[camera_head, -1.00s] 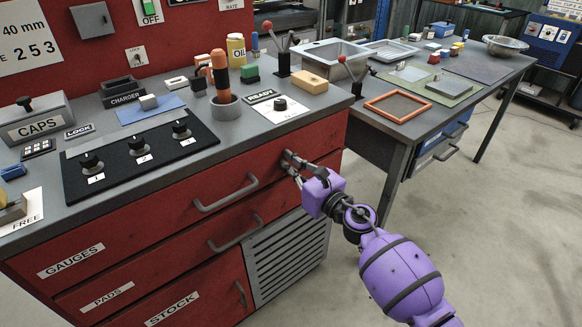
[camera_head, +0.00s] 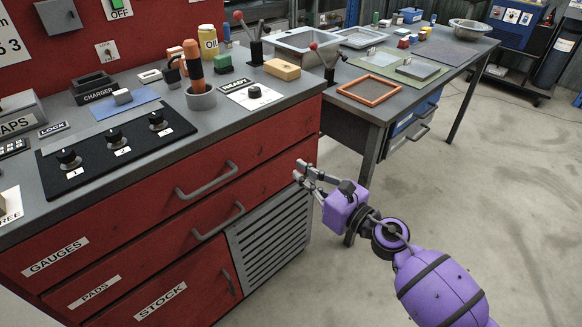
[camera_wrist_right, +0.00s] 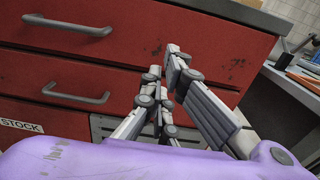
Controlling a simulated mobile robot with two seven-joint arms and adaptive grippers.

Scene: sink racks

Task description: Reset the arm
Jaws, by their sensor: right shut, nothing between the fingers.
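My right gripper (camera_head: 301,172) is at the right end of the red drawer cabinet (camera_head: 270,150), in front of the drawer fronts and below the grey worktop. Its fingers are shut and hold nothing. In the right wrist view the gripper (camera_wrist_right: 168,72) points at the red drawer fronts, and the fingers come together near the tips. I cannot tell whether the tips touch the cabinet. The drawer handles (camera_head: 206,181) are to the left of the gripper, clear of it. My left gripper is not in view.
The worktop holds three black knobs on a panel (camera_head: 115,150), an orange-handled tool (camera_head: 193,65) in a grey cup, a yellow block (camera_head: 282,69) and red-knobbed levers. A side table with an orange frame (camera_head: 369,90) stands at the right. The floor (camera_head: 470,190) at the right is clear.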

